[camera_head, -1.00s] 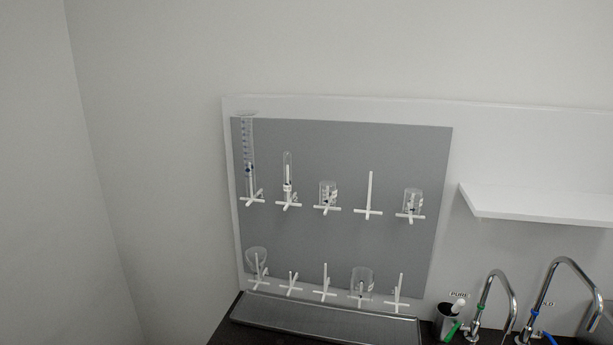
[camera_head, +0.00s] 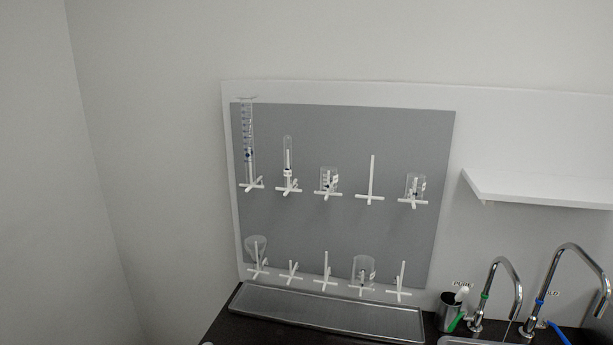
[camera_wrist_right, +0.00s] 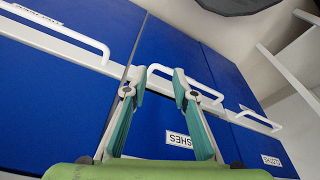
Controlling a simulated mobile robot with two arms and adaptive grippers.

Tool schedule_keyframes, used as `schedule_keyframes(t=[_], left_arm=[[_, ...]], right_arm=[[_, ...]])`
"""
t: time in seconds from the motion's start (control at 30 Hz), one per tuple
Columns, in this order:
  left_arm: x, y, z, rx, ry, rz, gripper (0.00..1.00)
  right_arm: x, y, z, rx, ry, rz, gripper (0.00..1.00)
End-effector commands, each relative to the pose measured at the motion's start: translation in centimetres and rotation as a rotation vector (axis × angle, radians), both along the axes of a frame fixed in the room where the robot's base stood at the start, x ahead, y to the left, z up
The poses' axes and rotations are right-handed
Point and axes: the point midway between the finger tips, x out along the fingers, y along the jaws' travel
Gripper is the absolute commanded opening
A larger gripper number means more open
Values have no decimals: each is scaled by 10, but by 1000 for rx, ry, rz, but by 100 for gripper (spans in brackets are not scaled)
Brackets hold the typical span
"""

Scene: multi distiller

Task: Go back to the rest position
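My right gripper (camera_wrist_right: 157,85) shows in the right wrist view. Its two green-padded fingers stand apart with nothing between them. Behind it are blue cabinet fronts with white handles, and the fingers touch nothing that I can see. Neither gripper shows in the head view. The grey drying board (camera_head: 340,225) on the wall carries glassware on white pegs: a tall graduated cylinder (camera_head: 247,140), a narrow tube (camera_head: 288,155), beakers (camera_head: 329,179) and (camera_head: 415,184), a flask-like vessel (camera_head: 256,249) and a wider beaker (camera_head: 364,268).
A metal drip tray (camera_head: 325,312) lies on the dark counter below the board. To its right are a brush cup (camera_head: 450,312), two curved taps (camera_head: 517,290) and (camera_head: 590,262), and a sink edge. A white shelf (camera_head: 540,188) juts out above. Blue cabinets (camera_wrist_right: 60,85) fill the wrist view.

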Motion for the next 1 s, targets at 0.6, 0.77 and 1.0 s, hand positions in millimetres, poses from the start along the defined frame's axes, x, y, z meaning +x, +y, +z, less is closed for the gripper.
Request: schedule_keyframes(t=[0.6, 0.77, 1.0], left_arm=[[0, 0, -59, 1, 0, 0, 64], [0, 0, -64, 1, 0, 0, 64], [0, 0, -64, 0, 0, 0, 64]], right_arm=[[-156, -26, -254, -17, 118, 25, 26], [-182, -32, -270, -18, 127, 29, 26], [-190, -33, -273, -19, 129, 30, 26]])
